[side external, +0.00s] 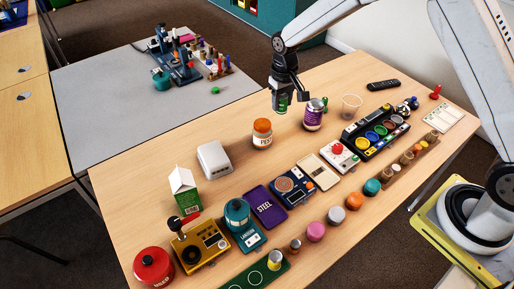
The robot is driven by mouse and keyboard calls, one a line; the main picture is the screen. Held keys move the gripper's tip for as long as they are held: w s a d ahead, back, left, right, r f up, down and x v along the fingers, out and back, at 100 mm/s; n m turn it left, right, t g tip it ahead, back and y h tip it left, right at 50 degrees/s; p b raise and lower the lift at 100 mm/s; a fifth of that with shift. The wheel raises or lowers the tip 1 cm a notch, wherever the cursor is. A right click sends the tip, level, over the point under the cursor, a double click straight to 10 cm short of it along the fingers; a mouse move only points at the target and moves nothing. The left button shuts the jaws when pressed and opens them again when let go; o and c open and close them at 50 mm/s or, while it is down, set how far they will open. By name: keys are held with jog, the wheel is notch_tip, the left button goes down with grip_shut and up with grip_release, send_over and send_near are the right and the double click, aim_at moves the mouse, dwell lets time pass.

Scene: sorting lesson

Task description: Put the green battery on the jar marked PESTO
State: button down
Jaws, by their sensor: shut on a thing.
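My gripper (283,108) is in the side external view, above the far part of the wooden table. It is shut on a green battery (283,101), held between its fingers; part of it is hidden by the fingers. The jar marked PESTO (262,134) stands upright on the table, below and to the left of my gripper. Its lid is orange and its label pale, with only part of the lettering readable. The battery is apart from the jar.
A purple jar (313,115) stands close to the right of my gripper, with a clear cup (351,105) beyond it. A white box (214,160) lies left of the PESTO jar. Boxes, devices and coloured pieces fill the near side. The table (150,175) is bare at far left.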

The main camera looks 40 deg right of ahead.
send_over(262, 123)
jog(key=f, duration=0.7)
jog(key=shift+s, duration=0.3)
jog(key=shift+w+f, duration=0.15)
jog(key=shift+f, duration=1.55)
jog(key=shift+f, duration=0.15)
jog(key=shift+c, duration=1.2)
grip_release()
